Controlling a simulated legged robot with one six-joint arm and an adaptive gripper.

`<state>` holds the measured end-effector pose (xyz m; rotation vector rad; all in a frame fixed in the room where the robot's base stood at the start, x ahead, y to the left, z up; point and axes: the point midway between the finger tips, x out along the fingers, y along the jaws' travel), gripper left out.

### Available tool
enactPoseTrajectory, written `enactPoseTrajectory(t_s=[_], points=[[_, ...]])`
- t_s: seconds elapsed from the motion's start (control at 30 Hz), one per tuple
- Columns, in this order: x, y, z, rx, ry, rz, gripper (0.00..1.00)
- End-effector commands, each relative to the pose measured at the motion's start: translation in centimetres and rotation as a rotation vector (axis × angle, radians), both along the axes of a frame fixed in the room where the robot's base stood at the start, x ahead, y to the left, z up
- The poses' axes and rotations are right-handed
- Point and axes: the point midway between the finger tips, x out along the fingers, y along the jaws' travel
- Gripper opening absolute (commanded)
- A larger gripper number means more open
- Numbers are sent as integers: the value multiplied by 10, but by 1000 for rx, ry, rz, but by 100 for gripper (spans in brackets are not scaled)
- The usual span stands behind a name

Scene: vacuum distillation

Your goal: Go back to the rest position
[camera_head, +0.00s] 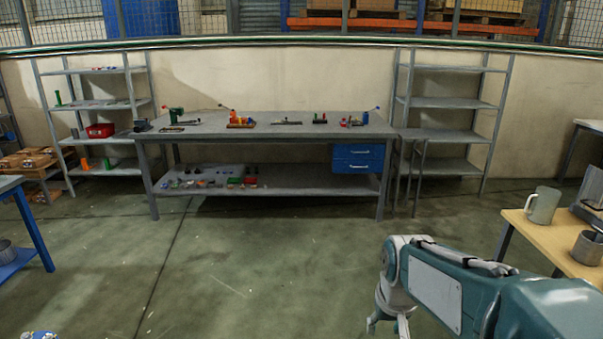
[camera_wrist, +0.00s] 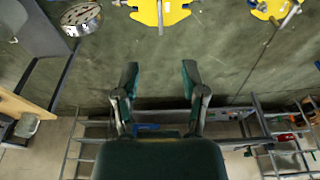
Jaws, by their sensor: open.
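My arm reaches in from the lower right of the head view. My gripper (camera_head: 387,326) is at the bottom edge there, partly cut off, above the green floor. In the wrist view my gripper (camera_wrist: 160,73) shows both fingers spread well apart. Nothing is between them, only bare floor behind. No object touches the fingers.
A long grey workbench (camera_head: 290,128) with small items stands at the back wall. Grey shelves (camera_head: 445,102) flank it. A wooden-topped table (camera_head: 550,240) with a mug (camera_head: 543,205) and a metal pot (camera_head: 588,247) stands at right. The middle floor is clear.

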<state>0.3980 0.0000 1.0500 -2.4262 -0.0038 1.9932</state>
Motion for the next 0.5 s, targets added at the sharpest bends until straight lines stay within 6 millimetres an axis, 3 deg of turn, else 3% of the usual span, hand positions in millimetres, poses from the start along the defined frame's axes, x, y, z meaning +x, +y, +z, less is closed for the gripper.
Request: enactPoseTrajectory(t_s=[0.2, 0.5], points=[[-38, 0, 27, -1, -78, 0, 55], [-89, 0, 49, -2, -178, -1, 55]])
